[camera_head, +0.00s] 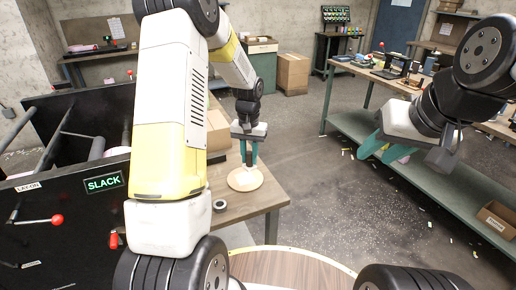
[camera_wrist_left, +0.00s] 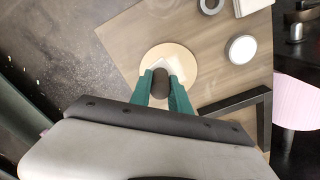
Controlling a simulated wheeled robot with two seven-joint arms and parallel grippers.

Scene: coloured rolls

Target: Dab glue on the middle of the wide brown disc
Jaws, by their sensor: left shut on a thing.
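My left gripper (camera_head: 249,160) points down over the disc. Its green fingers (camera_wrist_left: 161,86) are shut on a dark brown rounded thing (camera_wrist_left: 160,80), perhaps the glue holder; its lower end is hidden. A pale patch shows on the disc just beyond it. My right gripper (camera_head: 372,148) has green fingers and hangs in the air at the right, away from the table; its opening is unclear.
On the wooden table (camera_head: 262,198) are a grey ring (camera_head: 219,206) and, in the wrist view, a round white-topped thing (camera_wrist_left: 241,48). A black machine panel (camera_head: 70,215) stands at the left. A long green workbench (camera_head: 440,175) stands at the right, with open floor between.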

